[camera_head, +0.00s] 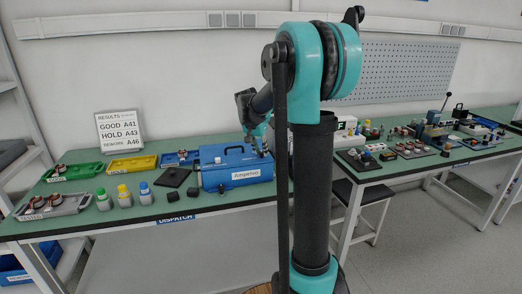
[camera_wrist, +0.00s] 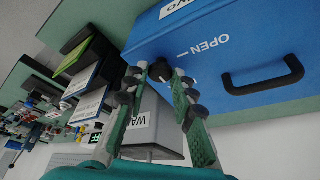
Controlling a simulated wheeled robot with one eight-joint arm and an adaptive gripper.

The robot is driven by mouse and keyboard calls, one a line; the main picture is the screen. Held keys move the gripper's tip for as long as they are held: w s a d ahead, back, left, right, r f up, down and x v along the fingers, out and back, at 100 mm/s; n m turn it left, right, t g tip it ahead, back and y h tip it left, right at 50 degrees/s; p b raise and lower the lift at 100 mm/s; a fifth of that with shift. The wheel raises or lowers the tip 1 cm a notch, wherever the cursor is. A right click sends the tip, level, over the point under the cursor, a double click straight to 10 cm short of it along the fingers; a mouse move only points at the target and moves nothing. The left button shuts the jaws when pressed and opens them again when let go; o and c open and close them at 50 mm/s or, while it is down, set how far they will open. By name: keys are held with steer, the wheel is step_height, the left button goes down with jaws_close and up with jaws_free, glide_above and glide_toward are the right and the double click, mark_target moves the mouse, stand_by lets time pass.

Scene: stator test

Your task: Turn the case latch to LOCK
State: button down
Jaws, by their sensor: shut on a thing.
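The blue case (camera_head: 230,178) lies on the green bench in the head view, with a black carry handle on top and a white label on its front. In the wrist view the case (camera_wrist: 186,42) fills the upper right, with its handle (camera_wrist: 268,82) at the right. The black latch knob (camera_wrist: 160,70) sits on the case, with the word OPEN beside it; a second marking is partly hidden by a finger. My gripper (camera_wrist: 160,74) has its two green fingers on either side of the knob, shut on it. In the head view my gripper (camera_head: 263,149) is small, at the case's top right.
A black flat pad (camera_head: 173,177) lies left of the case. Green (camera_head: 84,170), yellow (camera_head: 132,163) and grey (camera_head: 52,207) trays and several small capped bottles stand farther left. A second bench with fixtures is at the right. A stool (camera_head: 362,192) stands in front of it.

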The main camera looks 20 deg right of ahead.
stand_by(0.3)
steer(key=c, duration=1.3)
jaws_free()
steer(key=shift+o, duration=0.2)
steer(key=v, duration=1.2)
steer(key=shift+w, duration=0.15)
steer(key=s+a+f+n+y, duration=0.2)
steer(key=s+f+n, duration=0.6)
steer(key=s+f, duration=1.7)
steer(key=s+y, duration=0.1)
steer(key=s, duration=0.3)
steer(key=shift+s+a+f+n+t, duration=0.15)
steer(key=shift+a+n+t, duration=0.2)
steer(key=shift+n+t, duration=0.05)
